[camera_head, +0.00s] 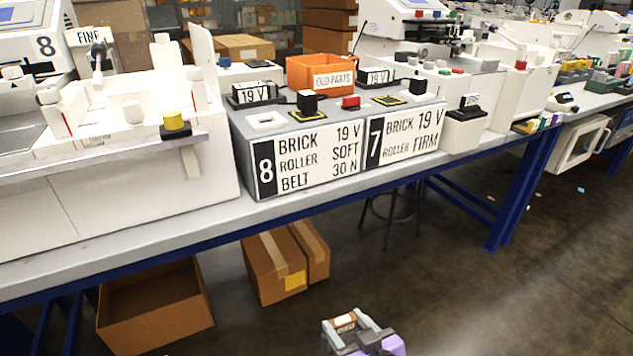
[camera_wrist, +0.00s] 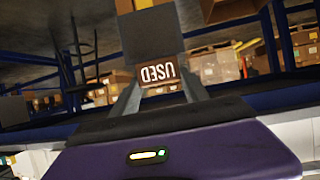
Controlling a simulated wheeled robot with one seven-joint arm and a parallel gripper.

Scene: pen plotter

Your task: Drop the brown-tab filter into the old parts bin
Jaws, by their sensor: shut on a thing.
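My gripper (camera_head: 349,325) is low at the bottom of the head view, in front of the bench and below its top. It is shut on the brown-tab filter (camera_head: 344,321). In the wrist view, the filter's brown tab (camera_wrist: 160,75) reads USED upside down between the two fingers, with a dark grey part (camera_wrist: 150,38) beyond it. The old parts bin (camera_head: 318,76) is an orange open box labelled OLD PARTS. It stands on the grey roller unit on the bench, well above and apart from my gripper. Its inside is mostly hidden.
The bench (camera_head: 130,234) runs across with a blue frame. Black plugs, a red button (camera_head: 351,102) and 19 V blocks surround the bin. White machines stand on both sides. Cardboard boxes (camera_head: 272,268) and an open carton (camera_head: 157,312) lie under the bench.

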